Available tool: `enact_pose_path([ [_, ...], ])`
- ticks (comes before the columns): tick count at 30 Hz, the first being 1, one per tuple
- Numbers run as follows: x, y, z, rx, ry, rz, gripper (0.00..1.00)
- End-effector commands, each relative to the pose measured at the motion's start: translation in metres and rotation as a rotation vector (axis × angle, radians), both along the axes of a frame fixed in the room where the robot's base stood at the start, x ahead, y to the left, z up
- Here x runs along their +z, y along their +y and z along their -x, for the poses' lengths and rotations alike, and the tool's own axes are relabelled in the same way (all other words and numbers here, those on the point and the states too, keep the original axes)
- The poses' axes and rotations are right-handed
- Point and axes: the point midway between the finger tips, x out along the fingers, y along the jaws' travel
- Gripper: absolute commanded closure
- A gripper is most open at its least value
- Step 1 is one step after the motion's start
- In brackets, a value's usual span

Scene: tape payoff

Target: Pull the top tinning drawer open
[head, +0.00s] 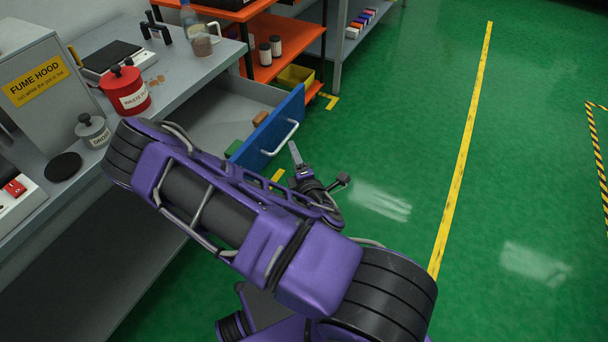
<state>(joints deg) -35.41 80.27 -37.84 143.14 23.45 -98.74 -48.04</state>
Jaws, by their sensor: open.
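The drawer (268,130) has a blue front and a pale bar handle (281,139). It stands pulled well out from under the grey bench, with its inside showing. My gripper (318,162) is open, just to the right of and below the drawer front, near the handle's lower end. Its fingers are spread and nothing shows between them. A small gap seems to lie between the near finger and the handle, but I cannot tell for sure whether they touch. My purple arm hides the lower left of the drawer and any drawers beneath.
A red waste pot (128,92), a grey pot (92,130) and a fume hood (38,85) stand on the bench. Orange shelves (285,35) stand behind. Green floor to the right is clear.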

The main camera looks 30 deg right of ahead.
Motion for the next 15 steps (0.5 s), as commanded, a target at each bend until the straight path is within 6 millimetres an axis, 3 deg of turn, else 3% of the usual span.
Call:
enact_pose_path([
  [4, 0.009, 0.006, 0.038, 0.000, 0.008, 0.003, 0.56],
  [15, 0.015, 0.013, 0.081, 0.000, 0.002, 0.001, 0.56],
])
